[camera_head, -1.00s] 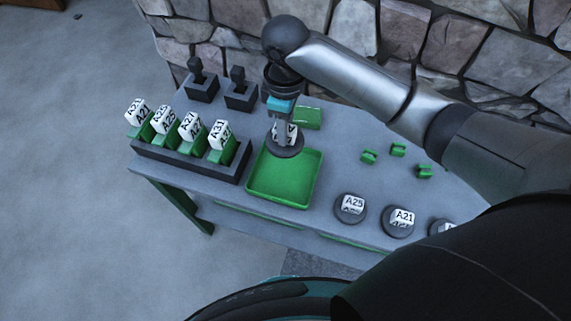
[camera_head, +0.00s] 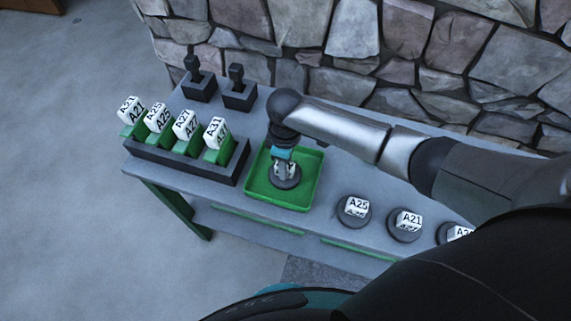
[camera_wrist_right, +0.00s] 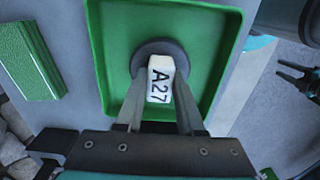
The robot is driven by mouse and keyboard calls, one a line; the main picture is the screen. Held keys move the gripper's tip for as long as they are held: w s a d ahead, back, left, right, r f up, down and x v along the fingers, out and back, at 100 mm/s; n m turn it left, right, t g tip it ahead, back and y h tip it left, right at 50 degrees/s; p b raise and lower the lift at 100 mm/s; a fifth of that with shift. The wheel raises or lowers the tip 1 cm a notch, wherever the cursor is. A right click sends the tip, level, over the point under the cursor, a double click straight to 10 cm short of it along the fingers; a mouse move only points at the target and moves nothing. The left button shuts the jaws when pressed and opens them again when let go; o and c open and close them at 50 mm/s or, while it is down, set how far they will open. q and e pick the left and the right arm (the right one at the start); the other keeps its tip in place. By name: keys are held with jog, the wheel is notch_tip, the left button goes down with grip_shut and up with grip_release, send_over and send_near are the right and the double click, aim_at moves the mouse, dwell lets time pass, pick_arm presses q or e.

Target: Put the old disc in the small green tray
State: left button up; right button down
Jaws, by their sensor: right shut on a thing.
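The old disc (camera_head: 286,181) is a dark round disc with a white block marked A27 on top. My right gripper (camera_head: 284,164) is shut on its white block, and the right wrist view shows the block (camera_wrist_right: 160,82) between the fingers. The disc is inside the outline of the small green tray (camera_head: 262,194), low over or on its floor; I cannot tell if it touches. In the right wrist view the tray wall (camera_wrist_right: 97,50) surrounds the disc. A dark claw-like part at that view's right edge looks like my left gripper (camera_wrist_right: 298,80); its jaw state is unclear.
A dark rack (camera_head: 185,163) with several white labelled blocks in green holders stands left of the tray. Two dark stands (camera_head: 238,94) are behind it. Discs marked A25 (camera_head: 354,208) and A21 (camera_head: 405,223), and another, lie to the right. A stone wall (camera_head: 350,50) is behind the table.

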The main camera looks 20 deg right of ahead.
jog(key=c, duration=0.5)
grip_release()
jog(key=shift+f, duration=0.1)
jog(key=shift+r+p, duration=1.55)
jog(key=shift+r, duration=4.6)
